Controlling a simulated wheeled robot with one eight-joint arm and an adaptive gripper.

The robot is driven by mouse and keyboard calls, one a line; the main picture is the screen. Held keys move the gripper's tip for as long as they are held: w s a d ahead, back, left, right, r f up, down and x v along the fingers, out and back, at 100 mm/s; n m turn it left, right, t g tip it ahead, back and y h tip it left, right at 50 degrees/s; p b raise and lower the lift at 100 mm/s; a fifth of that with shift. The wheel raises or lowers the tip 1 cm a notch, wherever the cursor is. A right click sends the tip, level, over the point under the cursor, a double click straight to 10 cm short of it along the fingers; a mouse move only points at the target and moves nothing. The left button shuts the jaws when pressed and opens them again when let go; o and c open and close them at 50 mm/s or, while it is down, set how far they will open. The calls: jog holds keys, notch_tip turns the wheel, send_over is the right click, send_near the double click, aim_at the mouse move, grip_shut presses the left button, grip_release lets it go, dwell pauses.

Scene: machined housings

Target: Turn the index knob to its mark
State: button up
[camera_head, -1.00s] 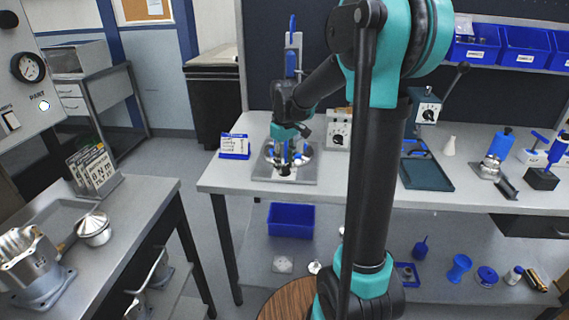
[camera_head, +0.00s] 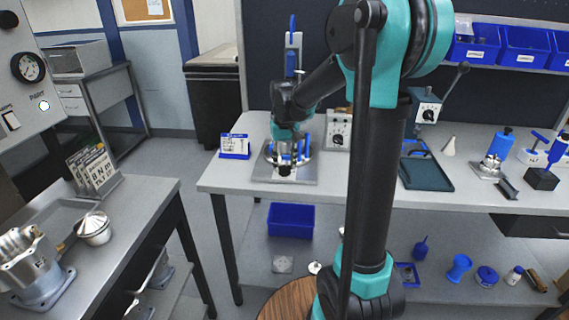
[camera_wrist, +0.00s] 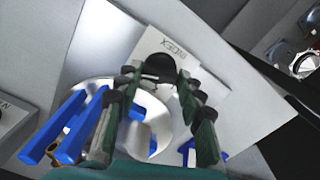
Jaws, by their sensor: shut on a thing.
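The index knob (camera_wrist: 160,66) is a dark round knob on a pale plate (camera_wrist: 215,75) marked INDEX in the wrist view. My gripper (camera_wrist: 158,75) has its dark green fingers on either side of the knob, closed on it. In the head view my gripper (camera_head: 284,160) points down over the front of the round metal fixture (camera_head: 303,157) on the bench. There the knob is small and mostly covered by the fingers. I cannot make out the knob's pointer or its mark.
Blue clamp handles (camera_wrist: 82,125) stand close beside the fingers on the fixture. A blue-based card stand (camera_head: 235,147) is left of the fixture, and a white dial box (camera_head: 338,130) is behind it to the right.

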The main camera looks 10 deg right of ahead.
aim_at(285, 166)
jog(key=o, duration=1.2)
jog(key=shift+c, duration=0.2)
notch_tip(285, 166, up, 12)
jog(key=shift+m+t, duration=0.3)
jog(key=shift+t, duration=0.6)
jog(key=s+d+f, duration=0.1)
jog(key=s+f, duration=0.1)
jog(key=f, duration=0.1)
jog(key=s+d+f, duration=0.1)
jog(key=s+f, duration=0.2)
jog(key=s+d+f, duration=0.1)
jog(key=s+f, duration=0.1)
jog(key=f, duration=0.1)
jog(key=shift+s+d, duration=0.35)
jog(key=s+d+f+t, duration=0.2)
jog(key=s+d+f, duration=0.1)
jog(key=s+f, duration=0.9)
jog(key=shift+s+d+f+m, duration=0.25)
jog(key=shift+s+m, duration=0.15)
jog(key=shift+s, duration=0.5)
